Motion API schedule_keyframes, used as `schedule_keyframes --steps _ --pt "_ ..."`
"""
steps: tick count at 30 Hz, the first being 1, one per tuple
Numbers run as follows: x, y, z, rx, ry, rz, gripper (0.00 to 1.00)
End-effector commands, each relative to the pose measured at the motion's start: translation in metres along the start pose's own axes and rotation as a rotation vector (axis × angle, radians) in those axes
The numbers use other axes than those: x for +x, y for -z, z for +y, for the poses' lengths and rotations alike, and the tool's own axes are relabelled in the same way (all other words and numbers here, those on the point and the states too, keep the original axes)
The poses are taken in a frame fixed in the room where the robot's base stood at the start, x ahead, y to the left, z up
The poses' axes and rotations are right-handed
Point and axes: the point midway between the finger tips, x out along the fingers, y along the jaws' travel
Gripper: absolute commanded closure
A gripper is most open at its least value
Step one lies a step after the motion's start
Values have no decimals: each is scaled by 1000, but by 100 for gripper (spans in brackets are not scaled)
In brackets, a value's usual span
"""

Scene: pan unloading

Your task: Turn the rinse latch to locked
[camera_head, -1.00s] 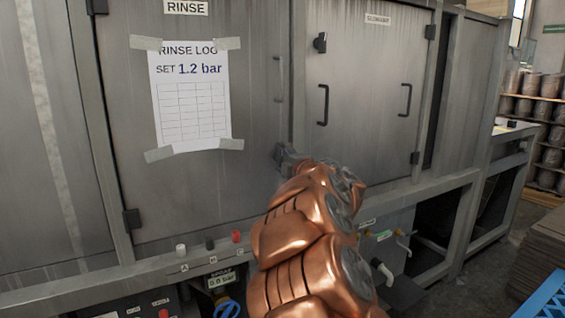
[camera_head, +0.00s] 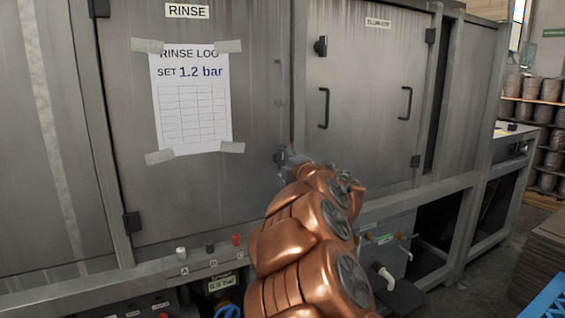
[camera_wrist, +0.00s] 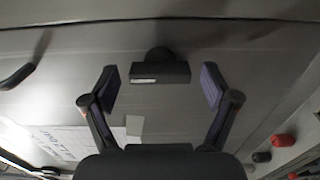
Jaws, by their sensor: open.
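In the wrist view the rinse latch (camera_wrist: 160,72) is a dark round hub with a black bar lying across the picture and a pale strip at the bar's left end. My gripper (camera_wrist: 160,85) is open, with one finger to each side of the bar and a visible gap on both sides. In the head view my gripper (camera_head: 284,156) is at the lower right of the rinse door (camera_head: 255,120); it is small and dark there, and my copper arm partly covers it. I cannot make out the latch clearly in that view.
A taped rinse log sheet (camera_head: 192,105) hangs on the door. A dark door handle (camera_wrist: 17,76) shows at the left of the wrist view. Several push buttons (camera_head: 236,240) sit below the door. The adjoining door has a latch (camera_head: 320,46) and handles.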

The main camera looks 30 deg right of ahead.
Motion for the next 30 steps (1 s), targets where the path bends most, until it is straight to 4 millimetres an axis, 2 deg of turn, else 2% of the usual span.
schedule_keyframes --steps 8,13,30 --pt "-1 0 0 1 0 -1 12" --pt "-10 -1 0 0 1 -4 12" --pt "-92 -1 0 -1 0 -6 12"
